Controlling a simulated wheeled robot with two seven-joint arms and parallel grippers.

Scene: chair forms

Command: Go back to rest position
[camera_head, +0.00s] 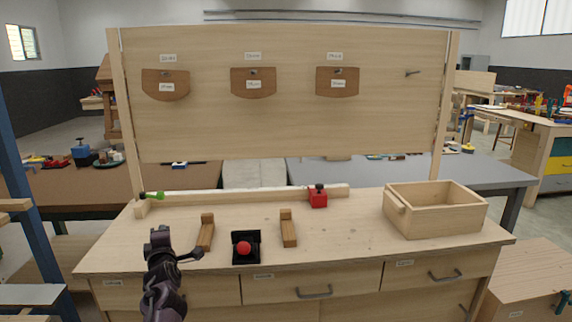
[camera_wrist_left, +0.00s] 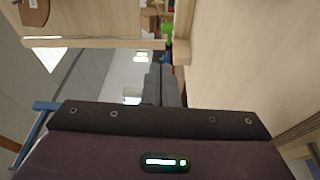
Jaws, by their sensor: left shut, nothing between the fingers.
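My left gripper (camera_head: 196,254) is in the head view at the front left of the workbench (camera_head: 345,262). Its arm rises from the bottom edge. The gripper is shut and empty, left of the black tray and near the front left wooden block (camera_head: 206,232). In the left wrist view the dark wrist housing fills the lower part, and the grey fingers (camera_wrist_left: 166,90) show beyond it. My right gripper is not in view.
A black tray with a red ball (camera_head: 243,248) stands by a second wooden block (camera_head: 288,229). A red clamp (camera_head: 318,197) is on the back rail. An open wooden box (camera_head: 436,212) is at right. Three brown forms hang on the upright board (camera_head: 220,130).

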